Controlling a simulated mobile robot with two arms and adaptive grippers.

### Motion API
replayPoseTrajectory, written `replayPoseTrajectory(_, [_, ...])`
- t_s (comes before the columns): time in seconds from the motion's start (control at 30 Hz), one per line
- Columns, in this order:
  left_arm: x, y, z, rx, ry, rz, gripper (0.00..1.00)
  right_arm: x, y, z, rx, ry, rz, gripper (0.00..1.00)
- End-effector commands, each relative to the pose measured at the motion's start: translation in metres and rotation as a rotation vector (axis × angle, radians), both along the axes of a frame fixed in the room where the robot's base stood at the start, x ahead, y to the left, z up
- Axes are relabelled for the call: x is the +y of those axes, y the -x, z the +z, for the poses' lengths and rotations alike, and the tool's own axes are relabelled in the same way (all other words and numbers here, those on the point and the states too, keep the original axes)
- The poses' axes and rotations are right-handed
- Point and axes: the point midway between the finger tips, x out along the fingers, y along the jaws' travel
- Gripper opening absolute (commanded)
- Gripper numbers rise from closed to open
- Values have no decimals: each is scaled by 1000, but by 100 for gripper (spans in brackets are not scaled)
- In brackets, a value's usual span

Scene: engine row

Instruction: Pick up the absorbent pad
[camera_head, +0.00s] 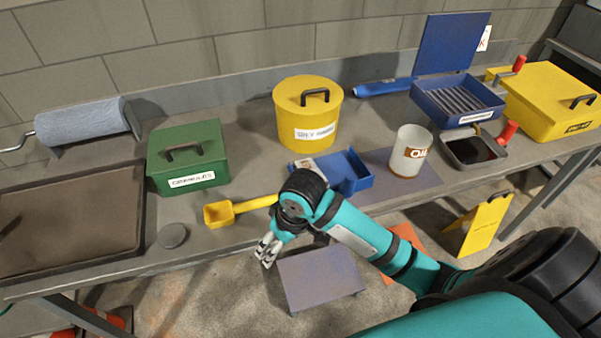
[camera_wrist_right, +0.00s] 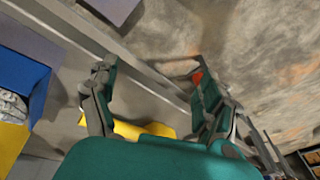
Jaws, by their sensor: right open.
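A flat grey-purple sheet (camera_head: 377,160), which looks like the absorbent pad, lies on the bench, partly under a white can (camera_head: 411,151). What seems to be the same sheet shows at the upper left of the right wrist view (camera_wrist_right: 28,35). My right gripper (camera_head: 267,254) hangs near the bench's front edge, left of the sheet and apart from it. Its fingers (camera_wrist_right: 152,100) are spread and empty. My left gripper is out of view.
A blue tray (camera_head: 355,180) with contents partly hidden by my right arm lies left of the sheet. A yellow scoop (camera_head: 219,214), green box (camera_head: 187,157) and yellow bucket (camera_head: 307,112) stand along the bench. A dark pan (camera_head: 474,150) is to the right.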

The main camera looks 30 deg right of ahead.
Motion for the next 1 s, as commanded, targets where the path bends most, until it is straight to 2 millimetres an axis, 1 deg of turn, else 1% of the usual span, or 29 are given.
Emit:
replayPoseTrajectory(0.03, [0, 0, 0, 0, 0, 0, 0, -5, -9, 7, 5, 13, -4, 81])
replayPoseTrajectory(0.17, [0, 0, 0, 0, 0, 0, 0, -17, -31, 23, 35, 39, -25, 81])
replayPoseTrajectory(0.27, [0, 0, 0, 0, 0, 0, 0, -32, -51, 40, 63, 66, -62, 81])
replayPoseTrajectory(0.37, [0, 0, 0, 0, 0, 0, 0, -57, -76, 67, 96, 98, -129, 81])
replayPoseTrajectory(0.4, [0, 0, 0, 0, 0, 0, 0, -69, -86, 82, 112, 112, -166, 81])
replayPoseTrajectory(0.47, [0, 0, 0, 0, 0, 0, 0, -89, -100, 106, 135, 129, -232, 81])
replayPoseTrajectory(0.5, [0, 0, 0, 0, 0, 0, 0, -102, -107, 122, 149, 136, -275, 81])
replayPoseTrajectory(0.6, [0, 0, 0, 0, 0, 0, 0, -128, -118, 157, 180, 141, -373, 81])
replayPoseTrajectory(0.7, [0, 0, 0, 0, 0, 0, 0, -144, -123, 182, 200, 137, -440, 81])
replayPoseTrajectory(0.77, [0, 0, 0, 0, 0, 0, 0, -150, -124, 190, 206, 134, -463, 81])
replayPoseTrajectory(0.83, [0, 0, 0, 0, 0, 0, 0, -153, -124, 193, 213, 131, -478, 81])
replayPoseTrajectory(0.93, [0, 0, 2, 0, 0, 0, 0, -154, -124, 182, 219, 132, -482, 81])
replayPoseTrajectory(1.0, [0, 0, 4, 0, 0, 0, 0, -155, -123, 169, 219, 133, -481, 81])
